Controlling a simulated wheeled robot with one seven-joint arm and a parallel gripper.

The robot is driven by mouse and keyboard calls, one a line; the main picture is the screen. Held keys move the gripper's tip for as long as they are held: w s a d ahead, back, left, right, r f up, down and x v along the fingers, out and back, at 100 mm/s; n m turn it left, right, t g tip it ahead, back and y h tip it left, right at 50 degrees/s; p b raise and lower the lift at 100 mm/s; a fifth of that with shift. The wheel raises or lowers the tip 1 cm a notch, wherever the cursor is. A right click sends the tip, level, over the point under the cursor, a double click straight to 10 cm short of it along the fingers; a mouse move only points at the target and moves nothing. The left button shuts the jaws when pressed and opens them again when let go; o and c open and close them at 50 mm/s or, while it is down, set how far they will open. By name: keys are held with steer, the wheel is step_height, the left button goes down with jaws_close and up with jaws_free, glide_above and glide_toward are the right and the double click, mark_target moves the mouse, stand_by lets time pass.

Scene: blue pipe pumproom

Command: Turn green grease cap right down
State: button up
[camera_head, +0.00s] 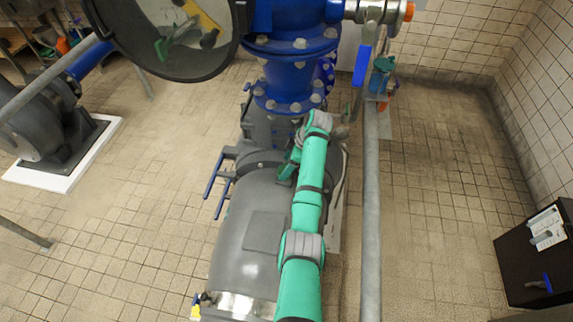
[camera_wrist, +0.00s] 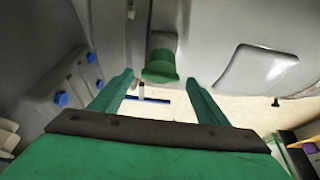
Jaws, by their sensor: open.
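The green grease cap (camera_wrist: 160,66) shows in the wrist view, at the upper middle. It sits on the grey pump housing (camera_wrist: 220,35). My gripper (camera_wrist: 160,85) is open, with one green finger on each side of the cap in the picture and a gap to it on both sides. I cannot tell whether the cap lies between the fingertips or beyond them. In the head view my green arm reaches over the grey pump body (camera_head: 245,225).
Blue flanged piping (camera_head: 290,60) rises behind the pump. Blue handles (camera_head: 215,185) stick out on its left. A dark box (camera_head: 535,262) stands at the right.

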steer(key=shift+w+f, duration=0.1)
steer(key=c, duration=1.1)
steer(key=shift+o, duration=0.3)
steer(key=shift+s, duration=0.2)
